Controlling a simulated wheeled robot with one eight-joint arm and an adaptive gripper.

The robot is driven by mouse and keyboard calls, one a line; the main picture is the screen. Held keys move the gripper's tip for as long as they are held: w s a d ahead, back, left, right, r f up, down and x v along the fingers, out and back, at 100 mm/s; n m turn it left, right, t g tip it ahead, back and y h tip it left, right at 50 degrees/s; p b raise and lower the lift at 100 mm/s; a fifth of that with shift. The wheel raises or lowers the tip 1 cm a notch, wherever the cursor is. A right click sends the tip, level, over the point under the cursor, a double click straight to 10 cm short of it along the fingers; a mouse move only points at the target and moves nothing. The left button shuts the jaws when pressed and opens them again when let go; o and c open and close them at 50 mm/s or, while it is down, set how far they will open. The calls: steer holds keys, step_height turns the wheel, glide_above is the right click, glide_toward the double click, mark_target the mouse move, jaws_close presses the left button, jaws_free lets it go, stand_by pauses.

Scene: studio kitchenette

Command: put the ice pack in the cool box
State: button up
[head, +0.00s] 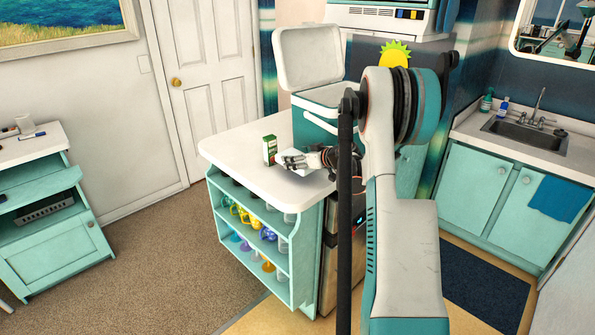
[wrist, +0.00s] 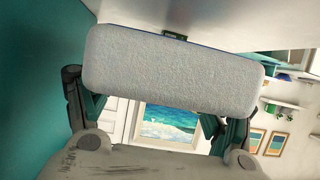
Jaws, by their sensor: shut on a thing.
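The ice pack (wrist: 172,72) is a pale, rough-faced block with a thin blue edge, seen large in the wrist view. My gripper (head: 294,160) is shut on it, with one finger at each side of the block. In the head view my gripper is low over the white counter, and the pack is hard to make out there. The cool box (head: 314,131) is teal with a white rim and stands on the counter just behind my gripper. Its white lid (head: 308,57) is raised open. My arm hides the box's right side, and its inside is barely visible.
A small green carton (head: 269,150) stands on the white counter (head: 236,148) just left of my gripper. Shelves with several colored mugs (head: 240,213) are below. The counter's left end is clear. A sink (head: 527,136) is far right.

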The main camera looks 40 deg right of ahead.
step_height(320, 180, down, 4)
steer(key=shift+f+b, duration=0.1)
steer(key=shift+b, duration=0.7)
steer(key=o, duration=1.4)
steer(key=shift+c, duration=0.2)
